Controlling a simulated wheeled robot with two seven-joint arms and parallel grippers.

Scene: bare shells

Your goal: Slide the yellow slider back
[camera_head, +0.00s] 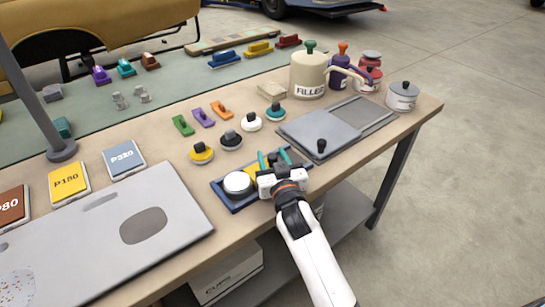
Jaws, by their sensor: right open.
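My right gripper (274,160) is over the blue tray (235,203) at the front edge of the table. Its teal fingers are apart, pointing away from me. A yellow piece (252,174) shows in the tray, between a white round piece (238,183) and the gripper. The gripper hides part of it, and I cannot tell whether they touch. Another yellow block (260,49) sits in the back row between a blue and a red one. I cannot tell which yellow thing is the slider. My left gripper is not in view.
A grey plate with a black knob (322,147) lies right of the gripper. Round knobbed pads, including a yellow one (202,154), stand behind the tray. A filler pot (307,76) and small pots stand at the back right. A large grey board (110,235) lies left.

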